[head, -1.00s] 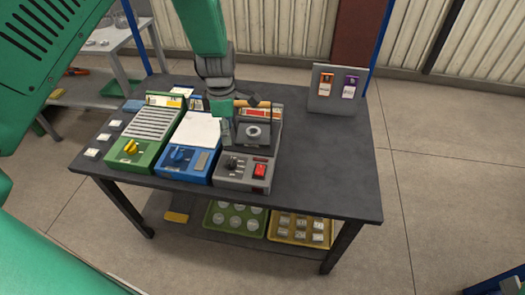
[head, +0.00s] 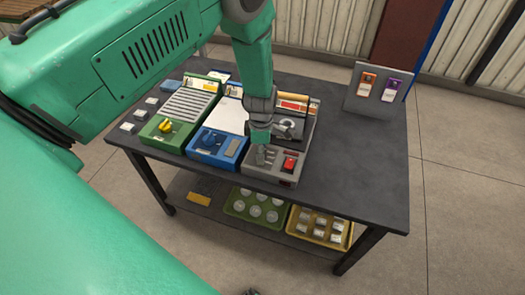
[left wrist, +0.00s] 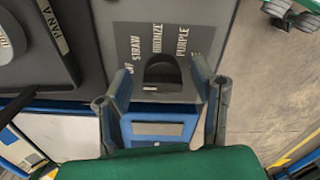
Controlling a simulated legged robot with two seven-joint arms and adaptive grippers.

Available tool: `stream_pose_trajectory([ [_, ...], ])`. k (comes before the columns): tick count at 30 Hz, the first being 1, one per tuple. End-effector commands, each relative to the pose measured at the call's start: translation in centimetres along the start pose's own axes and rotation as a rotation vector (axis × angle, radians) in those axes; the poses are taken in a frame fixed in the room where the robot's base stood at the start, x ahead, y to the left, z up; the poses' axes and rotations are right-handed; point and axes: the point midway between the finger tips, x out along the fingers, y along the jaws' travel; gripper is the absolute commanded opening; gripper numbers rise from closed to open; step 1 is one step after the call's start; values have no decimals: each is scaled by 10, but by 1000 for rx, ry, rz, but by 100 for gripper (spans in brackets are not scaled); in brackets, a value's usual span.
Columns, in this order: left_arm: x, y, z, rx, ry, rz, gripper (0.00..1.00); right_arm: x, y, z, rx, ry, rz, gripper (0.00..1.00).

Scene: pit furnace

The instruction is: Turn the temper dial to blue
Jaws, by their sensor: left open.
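The temper dial (left wrist: 162,76) is a dark round knob on the front of the grey unit (head: 262,174). I see no readable blue label, and cannot tell which mark the dial points to. My left gripper (left wrist: 160,82) is open, its fingers on either side of the dial; contact cannot be told. In the head view the left gripper (head: 262,146) is low over the dial and hides most of it. My right gripper is not in view.
A red switch (head: 289,164) sits just right of the dial. A blue unit (head: 212,149) and a green unit (head: 164,132) stand to the left. A card stand (head: 376,95) is at the back right. The table's right side is bare. Trays (head: 318,228) lie on the shelf below.

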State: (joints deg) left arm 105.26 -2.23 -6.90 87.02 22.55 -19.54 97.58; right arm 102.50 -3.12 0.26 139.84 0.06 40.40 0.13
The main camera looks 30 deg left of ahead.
Motion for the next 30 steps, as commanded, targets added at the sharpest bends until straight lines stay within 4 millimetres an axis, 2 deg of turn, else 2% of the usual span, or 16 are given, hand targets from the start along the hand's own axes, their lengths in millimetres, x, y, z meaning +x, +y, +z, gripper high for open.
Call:
stream_pose_trajectory([
  [6,-1,-1,2,2,2,2,51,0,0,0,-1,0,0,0],
  [7,-1,-1,3,2,3,2,47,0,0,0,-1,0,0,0],
  [11,-1,-2,4,2,4,2,1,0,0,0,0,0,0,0],
  [22,-2,0,5,35,-3,4,2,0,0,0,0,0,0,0],
  [30,-2,0,6,187,-1,7,2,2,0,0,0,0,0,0],
])
